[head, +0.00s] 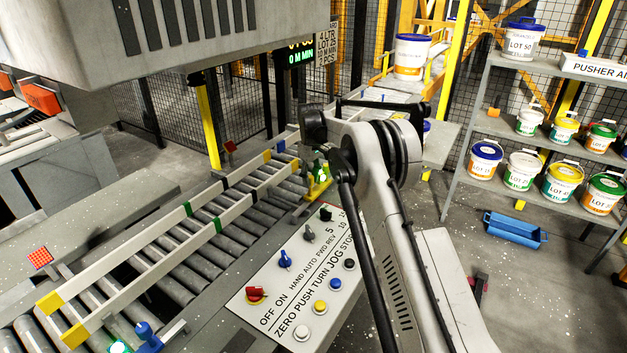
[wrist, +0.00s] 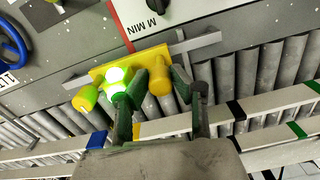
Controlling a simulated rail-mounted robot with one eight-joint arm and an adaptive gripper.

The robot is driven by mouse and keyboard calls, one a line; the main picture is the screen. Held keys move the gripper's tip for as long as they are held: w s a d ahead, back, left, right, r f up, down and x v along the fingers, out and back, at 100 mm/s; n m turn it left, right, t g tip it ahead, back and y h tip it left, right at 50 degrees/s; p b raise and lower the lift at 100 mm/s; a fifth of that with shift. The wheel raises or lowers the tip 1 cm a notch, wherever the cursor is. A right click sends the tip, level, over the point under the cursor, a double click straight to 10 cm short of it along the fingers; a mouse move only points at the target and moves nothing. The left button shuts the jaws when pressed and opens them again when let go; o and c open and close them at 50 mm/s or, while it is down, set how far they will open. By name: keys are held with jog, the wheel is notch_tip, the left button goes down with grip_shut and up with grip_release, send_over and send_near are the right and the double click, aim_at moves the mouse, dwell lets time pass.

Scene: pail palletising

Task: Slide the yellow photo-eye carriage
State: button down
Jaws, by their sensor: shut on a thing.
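The yellow photo-eye carriage (head: 317,188) sits on the near side rail of the roller conveyor, partly hidden by my arm in the head view. In the wrist view the yellow carriage (wrist: 184,50) is a flat plate on a grey rail, with a glowing green-white lamp (wrist: 117,78) and a rounded yellow knob (wrist: 159,76). My gripper (wrist: 160,90) has its two dark green fingers on either side of this knob and is shut on it. The fingers' exact contact with the knob is partly hidden.
The roller conveyor (head: 172,266) has pale guide rails with coloured bands. A control panel (head: 290,290) with knobs and buttons lies beside it. A blue-handled fixture (head: 146,333) stands at the near end. Shelves at right hold several pails; a blue tray (head: 515,228) lies on the floor.

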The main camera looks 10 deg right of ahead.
jog(key=c, duration=1.8)
grip_release()
jog(key=shift+a, duration=0.1)
jog(key=shift+o, duration=0.2)
notch_tip(320, 180, up, 12)
